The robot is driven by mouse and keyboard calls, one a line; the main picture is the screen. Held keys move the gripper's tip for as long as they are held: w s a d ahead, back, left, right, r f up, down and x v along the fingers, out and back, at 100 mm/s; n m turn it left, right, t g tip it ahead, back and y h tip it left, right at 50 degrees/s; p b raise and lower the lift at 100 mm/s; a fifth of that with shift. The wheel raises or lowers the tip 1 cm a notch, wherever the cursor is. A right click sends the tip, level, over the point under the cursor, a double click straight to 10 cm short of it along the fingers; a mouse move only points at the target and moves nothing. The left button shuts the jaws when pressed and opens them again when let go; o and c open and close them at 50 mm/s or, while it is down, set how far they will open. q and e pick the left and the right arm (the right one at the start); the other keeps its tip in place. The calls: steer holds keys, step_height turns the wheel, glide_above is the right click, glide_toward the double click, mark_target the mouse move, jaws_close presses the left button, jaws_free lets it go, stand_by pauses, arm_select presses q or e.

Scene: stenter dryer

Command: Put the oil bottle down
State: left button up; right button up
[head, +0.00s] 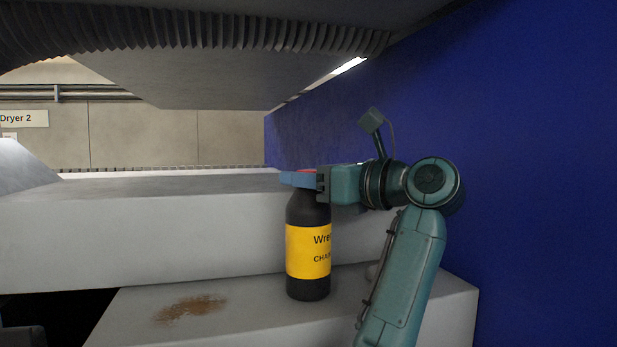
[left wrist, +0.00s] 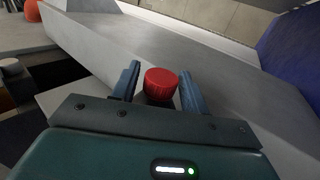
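The oil bottle (head: 308,251) is black with a yellow label and stands upright on the grey lower ledge (head: 250,325), its base appearing to touch the surface. Its red cap (left wrist: 161,83) shows between the fingers in the left wrist view. My left gripper (head: 298,180) reaches in level at the bottle's top, with blue fingers on either side of the neck. In the left wrist view the left gripper (left wrist: 159,88) looks open, with small gaps beside the cap. The contact lower on the neck is partly hidden. My right gripper is not in view.
A brown oil stain (head: 190,308) lies on the ledge left of the bottle. A higher grey step (head: 150,235) runs behind it. A blue wall (head: 530,180) closes the right side.

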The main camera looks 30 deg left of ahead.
arm_select(q)
steer(key=shift+o, duration=0.7)
steer(key=shift+r, duration=0.1)
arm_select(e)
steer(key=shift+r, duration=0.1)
arm_select(q)
steer(key=shift+d+r, duration=0.1)
steer(key=d+b, duration=0.2)
steer(key=d, duration=0.9)
steer(key=shift+s+d+b, duration=0.35)
steer(key=shift+s+d, duration=0.05)
steer(key=shift+s, duration=0.05)
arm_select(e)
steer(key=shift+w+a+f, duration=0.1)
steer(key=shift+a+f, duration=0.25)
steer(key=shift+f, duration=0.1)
